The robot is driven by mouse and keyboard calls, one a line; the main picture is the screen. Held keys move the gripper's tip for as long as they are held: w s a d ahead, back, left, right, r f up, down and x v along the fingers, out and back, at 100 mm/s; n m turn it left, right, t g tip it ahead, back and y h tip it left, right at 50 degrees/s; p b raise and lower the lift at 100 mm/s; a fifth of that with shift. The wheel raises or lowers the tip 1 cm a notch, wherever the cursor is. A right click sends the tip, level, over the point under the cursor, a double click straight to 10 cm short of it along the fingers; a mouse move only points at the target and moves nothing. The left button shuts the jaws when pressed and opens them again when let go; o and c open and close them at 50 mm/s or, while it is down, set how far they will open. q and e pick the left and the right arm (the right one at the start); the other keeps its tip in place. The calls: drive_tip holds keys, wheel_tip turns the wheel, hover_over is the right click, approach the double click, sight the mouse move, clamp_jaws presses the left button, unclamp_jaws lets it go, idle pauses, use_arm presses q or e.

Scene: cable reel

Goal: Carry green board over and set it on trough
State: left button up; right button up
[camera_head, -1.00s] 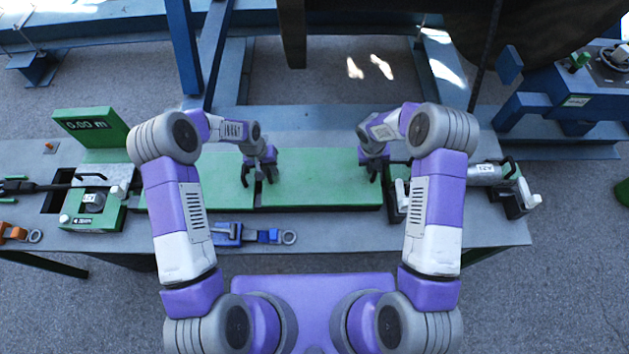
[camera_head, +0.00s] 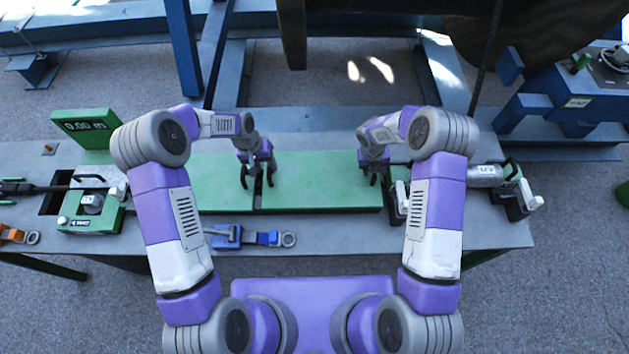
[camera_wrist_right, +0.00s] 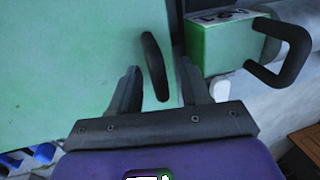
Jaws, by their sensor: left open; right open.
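I cannot tell which part is the trough. My left gripper (camera_head: 257,178) is open over the board's left end at the gap. My right gripper (camera_head: 373,178) is open at the board's right end. In the right wrist view the green board (camera_wrist_right: 70,60) fills the left side, and a black handle (camera_wrist_right: 153,65) stands between the open fingers (camera_wrist_right: 160,90), with no clear grip on it.
A green clamp unit (camera_head: 92,207) and a 0.00 m display (camera_head: 85,127) stand at the left. A grey cylinder device (camera_head: 487,176) is at the right. A blue strap tool (camera_head: 245,237) lies near the front edge. A blue frame and dark reel (camera_head: 540,25) are behind.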

drive_tip(key=shift+r, duration=0.15)
use_arm(q)
wheel_tip(320, 180, up, 7)
drive_tip(key=a, duration=0.1)
drive_tip(key=shift+a+r, duration=0.15)
drive_tip(key=shift+a, duration=0.05)
use_arm(e)
wheel_tip(320, 180, up, 12)
drive_tip(key=a, duration=0.2)
drive_tip(key=shift+a+f, duration=0.2)
drive_tip(key=shift+f, duration=0.05)
drive_tip(key=shift+s, duration=0.1)
idle(0.5)
